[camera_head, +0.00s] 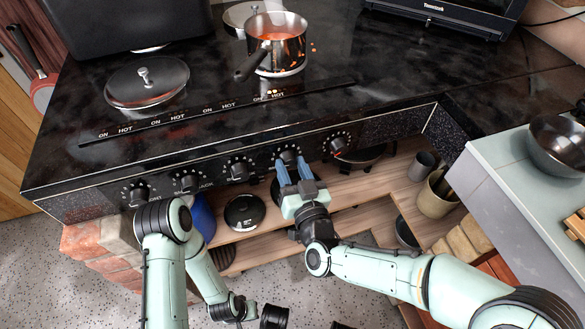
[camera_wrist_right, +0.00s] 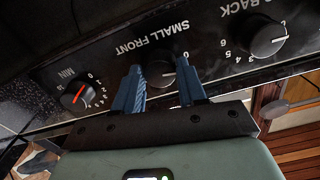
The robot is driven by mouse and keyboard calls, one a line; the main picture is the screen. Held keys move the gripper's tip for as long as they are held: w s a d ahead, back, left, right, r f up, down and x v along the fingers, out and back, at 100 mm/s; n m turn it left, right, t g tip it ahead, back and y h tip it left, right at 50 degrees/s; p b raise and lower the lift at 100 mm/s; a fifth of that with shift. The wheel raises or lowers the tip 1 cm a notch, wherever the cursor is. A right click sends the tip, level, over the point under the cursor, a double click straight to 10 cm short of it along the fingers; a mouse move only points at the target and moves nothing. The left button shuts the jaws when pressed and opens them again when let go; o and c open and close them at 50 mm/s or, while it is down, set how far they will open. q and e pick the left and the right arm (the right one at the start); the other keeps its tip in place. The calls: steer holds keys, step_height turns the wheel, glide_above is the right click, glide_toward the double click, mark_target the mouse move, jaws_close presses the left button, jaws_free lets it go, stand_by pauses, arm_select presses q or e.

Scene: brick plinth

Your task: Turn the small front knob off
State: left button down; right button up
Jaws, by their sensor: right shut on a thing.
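The small front knob (camera_wrist_right: 160,73) is black and round, under the upside-down "SMALL FRONT" label in the right wrist view. In the head view this knob (camera_head: 288,156) is in the row on the stove's front panel. My right gripper (camera_head: 291,167) has its blue fingers at the knob. In the wrist view the fingers (camera_wrist_right: 158,76) straddle the knob, one on each side, and are shut on it. A 0 and other scale marks show beside the knob; its pointer is hard to make out. My left arm shows at lower left; its gripper fingers cannot be seen.
The back knob (camera_wrist_right: 267,37) and a red-pointer knob (camera_wrist_right: 74,95) flank it. A steel pot (camera_head: 278,45) with orange food stands on the black stovetop (camera_head: 215,80). Below the panel are open wooden shelves (camera_head: 345,190) with pans and pots. A grey counter (camera_head: 510,190) is at right.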

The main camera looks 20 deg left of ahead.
arm_select(q)
steer(key=shift+s, duration=0.1)
arm_select(e)
steer(key=shift+r+n, duration=0.15)
steer(key=shift+n, duration=0.85)
steer(key=o, duration=1.1)
arm_select(q)
steer(key=shift+s+f, duration=0.1)
